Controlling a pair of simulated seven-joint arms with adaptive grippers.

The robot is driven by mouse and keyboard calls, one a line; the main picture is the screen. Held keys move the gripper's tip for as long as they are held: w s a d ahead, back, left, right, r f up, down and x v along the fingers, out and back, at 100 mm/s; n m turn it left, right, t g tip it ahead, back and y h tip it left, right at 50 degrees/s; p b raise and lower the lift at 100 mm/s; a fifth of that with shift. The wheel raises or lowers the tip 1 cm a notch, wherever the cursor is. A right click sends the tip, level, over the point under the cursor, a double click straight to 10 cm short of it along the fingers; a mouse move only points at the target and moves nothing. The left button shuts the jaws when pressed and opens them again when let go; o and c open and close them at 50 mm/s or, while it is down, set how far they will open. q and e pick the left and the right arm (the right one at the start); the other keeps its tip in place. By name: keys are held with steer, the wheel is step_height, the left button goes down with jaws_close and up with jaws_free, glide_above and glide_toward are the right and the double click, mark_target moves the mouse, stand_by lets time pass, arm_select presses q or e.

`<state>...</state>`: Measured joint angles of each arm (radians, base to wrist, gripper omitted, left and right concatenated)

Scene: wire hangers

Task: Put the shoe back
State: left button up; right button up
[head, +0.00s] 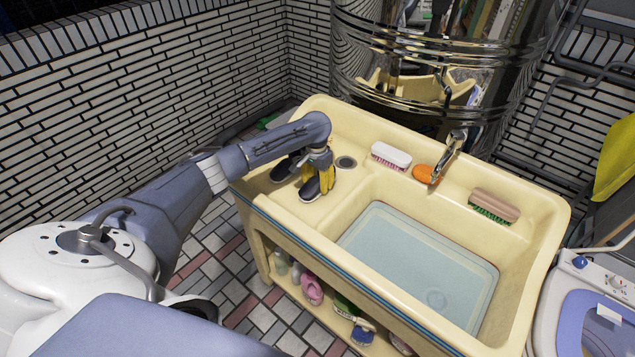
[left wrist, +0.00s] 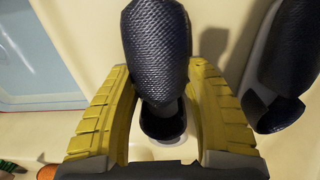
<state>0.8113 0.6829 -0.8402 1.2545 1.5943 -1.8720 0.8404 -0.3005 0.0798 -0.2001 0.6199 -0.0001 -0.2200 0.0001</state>
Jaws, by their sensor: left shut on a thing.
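A dark navy shoe (head: 309,190) with a textured upper is between the yellow fingers of my left gripper (head: 322,180), at the left end of the cream sink unit (head: 335,234). In the left wrist view this shoe (left wrist: 155,45) lies lengthwise between the two fingers (left wrist: 164,85), which are shut on it. I cannot tell whether it touches the ledge. A second dark shoe (head: 282,170) stands on the ledge just left of it; it also shows at the right of the left wrist view (left wrist: 290,65), apart from the fingers. My right gripper is out of view.
The basin (head: 415,265) holds pale blue water. A white brush (head: 391,155), an orange item (head: 423,174), a tap (head: 450,152) and a brown brush (head: 494,205) line its back ledge. A pink shoe (head: 312,290) and other items sit on the shelf below. A washing machine (head: 590,320) stands right.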

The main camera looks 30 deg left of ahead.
mark_target(317, 178)
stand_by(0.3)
arm_select(q)
steer(key=o, duration=1.6)
steer(key=shift+c, duration=0.2)
step_height(317, 178, up, 12)
steer(key=shift+a, duration=0.15)
